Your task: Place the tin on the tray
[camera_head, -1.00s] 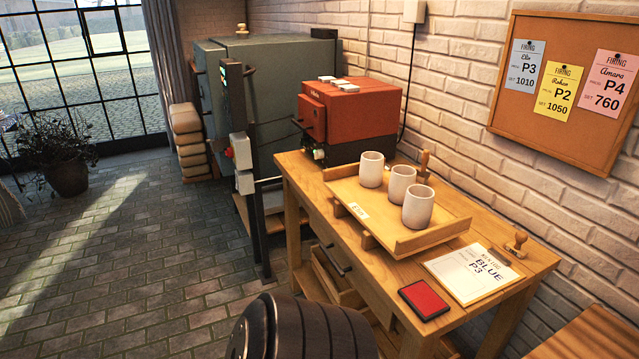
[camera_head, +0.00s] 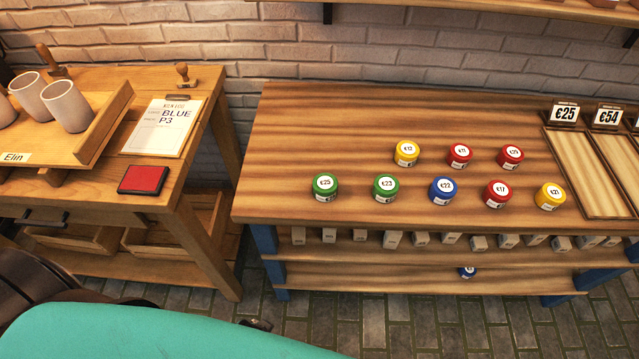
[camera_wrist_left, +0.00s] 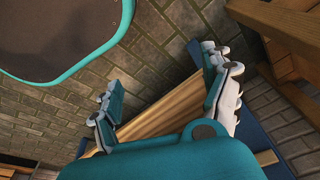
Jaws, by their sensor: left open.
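Several round lidded tins with price labels stand on the wooden bench (camera_head: 310,120) in the head view. The front row has two green tins (camera_head: 325,188) (camera_head: 385,188), a blue tin (camera_head: 443,190), a red tin (camera_head: 497,194) and a yellow tin (camera_head: 550,197). Behind stand a yellow tin (camera_head: 406,153) and two red tins (camera_head: 459,156) (camera_head: 510,157). Wooden trays (camera_head: 583,172) (camera_head: 622,160) with price signs lie at the right. My left gripper (camera_wrist_left: 166,94) is open and empty in the left wrist view, away from the tins. My right gripper is not in view.
A table at left holds a tray (camera_head: 105,130) with white cups, a clipboard (camera_head: 163,125) and a red pad (camera_head: 143,180). A blue tin (camera_head: 467,272) sits on the bench's lower shelf. The bench's left part is clear. A wall shelf (camera_head: 480,8) runs above.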

